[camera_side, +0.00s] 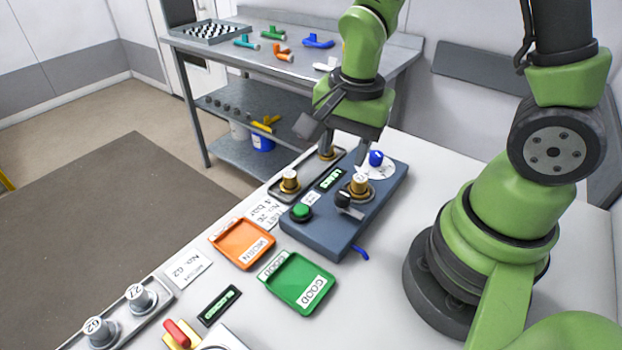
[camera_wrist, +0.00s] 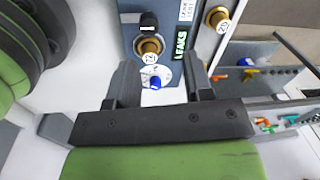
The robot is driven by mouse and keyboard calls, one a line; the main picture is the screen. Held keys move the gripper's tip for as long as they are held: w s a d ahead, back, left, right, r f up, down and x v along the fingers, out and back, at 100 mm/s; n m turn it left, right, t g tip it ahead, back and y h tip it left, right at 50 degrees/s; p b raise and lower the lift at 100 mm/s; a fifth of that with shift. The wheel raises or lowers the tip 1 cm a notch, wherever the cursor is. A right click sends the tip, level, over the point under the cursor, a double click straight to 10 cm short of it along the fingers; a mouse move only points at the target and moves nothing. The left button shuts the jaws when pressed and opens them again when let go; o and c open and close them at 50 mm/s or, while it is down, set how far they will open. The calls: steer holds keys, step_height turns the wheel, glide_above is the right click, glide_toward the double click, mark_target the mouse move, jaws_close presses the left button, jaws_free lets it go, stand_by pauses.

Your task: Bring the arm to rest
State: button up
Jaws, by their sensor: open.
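My gripper (camera_side: 343,156) is open and empty above the back of the blue-grey test box (camera_side: 335,235). In the wrist view its two fingers (camera_wrist: 162,80) stand apart on either side of the box's white disc with a blue knob (camera_wrist: 155,83). A brass fitting (camera_side: 358,185) sits upright on the box. Beside it are a black knob (camera_side: 343,199), a green button (camera_side: 302,212) and a display reading LEAKS (camera_side: 328,178). The arm is bent down over the box, and nothing is held between the fingers.
A narrow tray (camera_side: 272,188) with brass fittings lies behind the box. A rack (camera_side: 120,325) holds grey numbered pieces at front left. A bench (camera_side: 275,62) with coloured parts stands behind.

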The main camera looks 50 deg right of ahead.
steer(key=s+a+r+n+t+y, duration=0.1)
steer(key=s+r+n+t, duration=0.2)
steer(key=r, duration=0.5)
steer(key=s+a+r+n+t+y, duration=0.1)
steer(key=s+r+n+t, duration=0.2)
steer(key=s+r+n, duration=0.2)
step_height(320, 180, up, 4)
steer(key=n, duration=0.3)
steer(key=shift+a, duration=0.15)
